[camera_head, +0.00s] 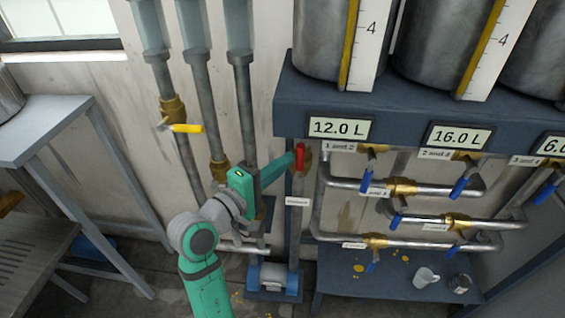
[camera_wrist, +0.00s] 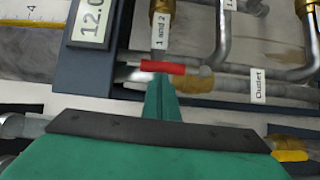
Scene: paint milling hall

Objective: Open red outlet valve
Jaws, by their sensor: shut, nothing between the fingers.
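The red outlet valve handle (camera_head: 300,156) is on the vertical pipe under the left end of the tank shelf. It appears roughly in line with that pipe. In the wrist view the red handle (camera_wrist: 163,67) lies across the picture, just past the fingertips, with a brass valve body partly hidden behind the fingers. A label reading "Outlet" (camera_wrist: 258,86) is on the pipe to its right. My gripper (camera_head: 290,160) is shut and empty, its tip at the left side of the handle. In the wrist view the gripper (camera_wrist: 160,84) tip overlaps the handle's lower edge; I cannot tell whether they touch.
Displays reading 12.0 L (camera_head: 340,127) and 16.0 L (camera_head: 460,137) hang on the shelf edge (camera_head: 400,110). Blue-handled valves (camera_head: 366,181) sit on pipes to the right. A yellow-handled valve (camera_head: 187,128) is at left. A cup (camera_head: 426,277) stands on the low shelf.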

